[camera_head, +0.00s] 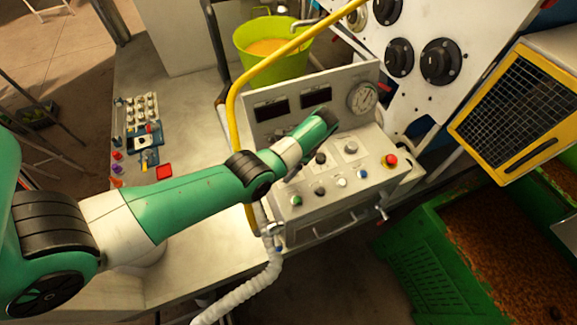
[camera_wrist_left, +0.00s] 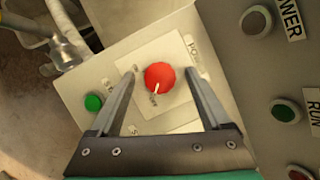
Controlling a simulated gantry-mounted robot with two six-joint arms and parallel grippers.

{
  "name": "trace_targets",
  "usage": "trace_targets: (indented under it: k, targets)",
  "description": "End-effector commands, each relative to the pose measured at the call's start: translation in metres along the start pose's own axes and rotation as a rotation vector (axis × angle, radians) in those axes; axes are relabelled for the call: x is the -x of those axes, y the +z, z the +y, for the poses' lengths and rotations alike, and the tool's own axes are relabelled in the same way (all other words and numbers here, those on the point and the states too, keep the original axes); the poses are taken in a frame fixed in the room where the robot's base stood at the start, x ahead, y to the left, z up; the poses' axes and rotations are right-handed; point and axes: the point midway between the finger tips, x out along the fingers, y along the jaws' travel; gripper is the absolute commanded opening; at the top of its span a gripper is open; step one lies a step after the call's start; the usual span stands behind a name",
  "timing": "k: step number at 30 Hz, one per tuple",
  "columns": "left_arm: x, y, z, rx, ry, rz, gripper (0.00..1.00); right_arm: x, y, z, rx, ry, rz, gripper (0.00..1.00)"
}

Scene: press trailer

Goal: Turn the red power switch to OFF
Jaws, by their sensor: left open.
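The red power switch (camera_wrist_left: 160,77) is a round knob with a white pointer mark toward its lower edge in the left wrist view. It sits on a pale square plate (camera_wrist_left: 143,58), with partly legible lettering around it. My left gripper (camera_wrist_left: 161,71) is open, its two fingers on either side of the knob with visible gaps. I cannot tell how far the fingertips are above the plate. In the head view, my left arm reaches over the grey control box (camera_head: 345,205); its fingers and the switch are hidden there. My right gripper is not in view.
A green light or button (camera_wrist_left: 93,102) is beside the plate. Another panel at right has several buttons. On the box, a red mushroom button (camera_head: 390,160) stands right of my arm. A yellow pipe (camera_head: 233,115), a lime bucket (camera_head: 250,42) and a pressure gauge (camera_head: 362,97) are close.

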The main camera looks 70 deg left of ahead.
Motion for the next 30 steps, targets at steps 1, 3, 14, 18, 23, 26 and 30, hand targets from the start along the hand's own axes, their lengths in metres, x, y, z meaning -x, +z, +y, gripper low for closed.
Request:
trace_targets:
  k: [1,3,14,18,23,26,30]
  targets:
    - [0.002,0.0,0.0,0.0,-0.001,0.001,0.81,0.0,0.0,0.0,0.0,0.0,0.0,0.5]
    - [0.007,0.0,0.0,0.0,-0.001,0.001,0.81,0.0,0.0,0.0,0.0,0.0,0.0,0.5]
    - [0.09,0.001,0.0,-0.001,-0.002,0.002,0.81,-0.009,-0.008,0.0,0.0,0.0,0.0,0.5]
    - [0.109,0.001,0.0,-0.001,-0.003,-0.001,0.81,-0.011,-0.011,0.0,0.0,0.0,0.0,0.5]
    - [0.116,0.0,0.0,0.0,-0.003,-0.003,0.81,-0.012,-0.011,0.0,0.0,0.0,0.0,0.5]
    - [0.116,0.0,0.0,0.0,-0.003,-0.003,0.81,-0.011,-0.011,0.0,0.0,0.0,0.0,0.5]
    - [0.116,0.0,0.0,0.0,-0.003,-0.003,0.81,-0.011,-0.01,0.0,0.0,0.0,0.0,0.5]
